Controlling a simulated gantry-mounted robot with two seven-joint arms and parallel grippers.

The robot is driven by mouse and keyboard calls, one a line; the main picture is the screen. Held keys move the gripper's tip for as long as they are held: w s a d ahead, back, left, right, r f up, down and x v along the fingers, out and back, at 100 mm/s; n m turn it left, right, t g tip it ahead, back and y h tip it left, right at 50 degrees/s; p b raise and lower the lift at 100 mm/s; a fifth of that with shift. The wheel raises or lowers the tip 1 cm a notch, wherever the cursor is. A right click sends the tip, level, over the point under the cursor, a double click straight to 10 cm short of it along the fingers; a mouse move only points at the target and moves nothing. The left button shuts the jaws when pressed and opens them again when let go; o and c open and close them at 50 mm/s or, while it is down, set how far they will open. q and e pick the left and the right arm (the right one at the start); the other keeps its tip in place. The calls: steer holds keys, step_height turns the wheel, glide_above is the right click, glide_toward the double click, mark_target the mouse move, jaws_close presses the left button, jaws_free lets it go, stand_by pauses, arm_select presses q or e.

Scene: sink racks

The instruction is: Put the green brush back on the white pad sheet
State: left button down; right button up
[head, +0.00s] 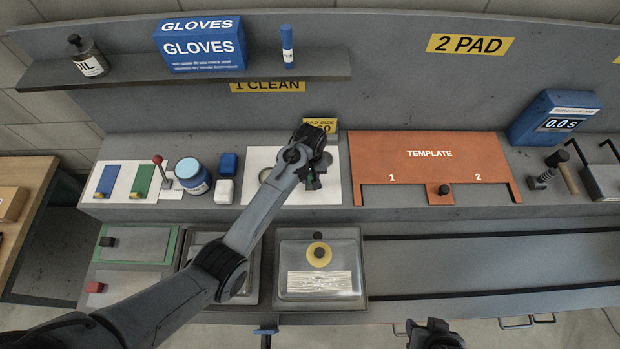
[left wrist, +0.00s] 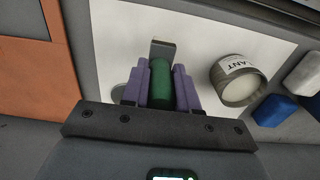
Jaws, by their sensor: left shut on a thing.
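The green brush (left wrist: 160,85) is a green cylinder held between the purple fingers of my left gripper (left wrist: 160,92). A flat grey piece shows at its far end. In the head view my left gripper (head: 312,178) is over the right part of the white pad sheet (head: 327,192), and only a bit of green shows there. The sheet also fills much of the left wrist view (left wrist: 205,28). I cannot tell whether the brush touches the sheet. My right gripper (head: 433,337) is dark and partly cut off at the bottom edge; its fingers are unclear.
A round metallic thing (head: 265,175) on the sheet is partly behind my arm. A clear-lidded tray (head: 318,285) is in front.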

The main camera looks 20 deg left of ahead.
arm_select(q)
step_height(320, 180, down, 2)
steer(key=shift+f, duration=0.25)
steer(key=shift+f, duration=0.1)
steer(key=c, duration=0.9)
jaws_free()
steer(key=shift+o, duration=0.2)
